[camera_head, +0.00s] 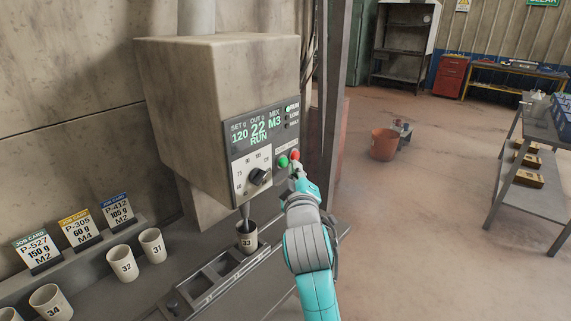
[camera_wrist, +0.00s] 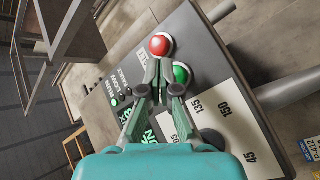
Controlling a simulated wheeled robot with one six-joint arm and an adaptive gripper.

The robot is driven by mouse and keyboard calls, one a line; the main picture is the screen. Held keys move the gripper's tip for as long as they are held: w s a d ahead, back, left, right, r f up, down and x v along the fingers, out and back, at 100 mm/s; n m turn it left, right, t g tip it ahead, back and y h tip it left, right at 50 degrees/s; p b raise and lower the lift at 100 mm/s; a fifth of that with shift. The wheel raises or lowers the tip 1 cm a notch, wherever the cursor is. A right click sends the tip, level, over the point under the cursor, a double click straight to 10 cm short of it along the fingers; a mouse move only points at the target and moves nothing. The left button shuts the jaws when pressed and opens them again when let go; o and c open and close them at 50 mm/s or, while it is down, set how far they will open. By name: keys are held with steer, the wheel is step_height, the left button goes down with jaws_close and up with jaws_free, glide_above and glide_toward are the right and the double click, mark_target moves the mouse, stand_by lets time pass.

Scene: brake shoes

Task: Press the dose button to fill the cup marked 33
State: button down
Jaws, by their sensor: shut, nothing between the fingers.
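The dosing machine (camera_head: 190,100) has a panel whose display (camera_head: 258,130) reads set 120, out 22, mix M3 and RUN. Its top lamp, beside RUN, is lit. A black selector knob (camera_head: 258,177) sits on a white scale. The green button (camera_head: 283,161) and red button (camera_head: 295,155) are on the panel's lower right. The cup marked 33 (camera_head: 247,241) stands upright under the nozzle (camera_head: 245,212). My gripper (camera_head: 297,170) is shut and empty, close to the buttons. In the wrist view its fingertips (camera_wrist: 162,72) lie beside the green button (camera_wrist: 181,73), below the red one (camera_wrist: 159,45); contact is unclear.
Cups 32 (camera_head: 122,263), 31 (camera_head: 152,245) and 34 (camera_head: 50,302) stand on the bench at left. Job cards (camera_head: 80,229) lean behind them, reading P-527, P-305 and P-412. A dark post (camera_head: 337,90) stands right of the machine.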

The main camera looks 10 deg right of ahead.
steer(key=shift+s+d, duration=0.15)
steer(key=shift+s, duration=0.05)
steer(key=shift+s+d, duration=0.7)
steer(key=shift+s, duration=0.3)
steer(key=shift+s+d, duration=0.7)
steer(key=shift+s, duration=0.25)
steer(key=s+f+m+g+y, duration=0.1)
steer(key=s+f, duration=0.9)
steer(key=f, duration=0.2)
steer(key=s+f+m+g+y, duration=0.1)
steer(key=s+f+y, duration=0.1)
steer(key=s+f, duration=0.95)
steer(key=s+f+m+g, duration=0.1)
steer(key=s+f+m, duration=0.1)
steer(key=s, duration=1.3)
steer(key=s+f+m, duration=0.2)
steer(key=s+m, duration=0.1)
steer(key=s, duration=1.2)
steer(key=shift+a+m+g, duration=0.4)
